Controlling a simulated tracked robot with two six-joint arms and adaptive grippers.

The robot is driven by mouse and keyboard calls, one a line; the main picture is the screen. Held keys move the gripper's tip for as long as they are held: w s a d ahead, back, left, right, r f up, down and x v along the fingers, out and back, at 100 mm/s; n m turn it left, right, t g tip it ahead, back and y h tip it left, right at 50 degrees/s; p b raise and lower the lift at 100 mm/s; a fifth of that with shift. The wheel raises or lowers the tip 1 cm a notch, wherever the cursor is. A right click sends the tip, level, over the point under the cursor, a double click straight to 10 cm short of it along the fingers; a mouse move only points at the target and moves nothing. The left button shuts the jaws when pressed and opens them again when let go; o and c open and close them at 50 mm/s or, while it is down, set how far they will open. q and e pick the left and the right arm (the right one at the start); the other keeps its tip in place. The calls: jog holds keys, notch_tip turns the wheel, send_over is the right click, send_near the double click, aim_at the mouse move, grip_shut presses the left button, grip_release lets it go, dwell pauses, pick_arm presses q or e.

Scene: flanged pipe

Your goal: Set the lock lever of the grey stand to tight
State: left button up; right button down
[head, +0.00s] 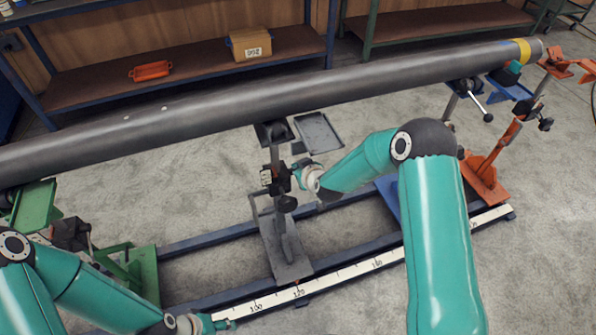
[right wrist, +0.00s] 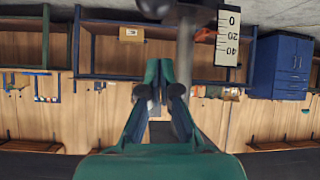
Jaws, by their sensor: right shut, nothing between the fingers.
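The grey stand (head: 285,256) stands on the rail under the pipe (head: 235,103); its post also shows in the right wrist view (right wrist: 185,48). A dark collar (head: 277,180) sits on the post, with a black knob (head: 287,203) just below it, which I take for the lock lever's end. A dark round knob (right wrist: 153,7) shows at the top of the right wrist view. My right gripper (head: 296,172) is at the collar's right side, shut and empty; its fingertips (right wrist: 166,70) show beside the post. Contact with the lever cannot be told. My left gripper (head: 224,324) is low by the rail, its jaws too small to read.
A scale plate (right wrist: 228,38) is beside the post. The green stand (head: 130,270) is left, the blue stand (head: 388,197) and orange stand (head: 485,180) right. Shelves (head: 190,60) stand behind the pipe.

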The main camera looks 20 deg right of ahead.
jog(key=shift+s+d+f+p, duration=0.1)
jog(key=shift+s+f+p, duration=0.15)
jog(key=shift+f, duration=0.35)
jog(key=shift+s+d+f+p, duration=0.1)
jog(key=shift+s+f+p, duration=0.15)
jog(key=shift+f, duration=0.35)
jog(key=shift+s+d+f+p, duration=0.15)
jog(key=shift+s+f, duration=0.1)
jog(key=shift+f, duration=0.35)
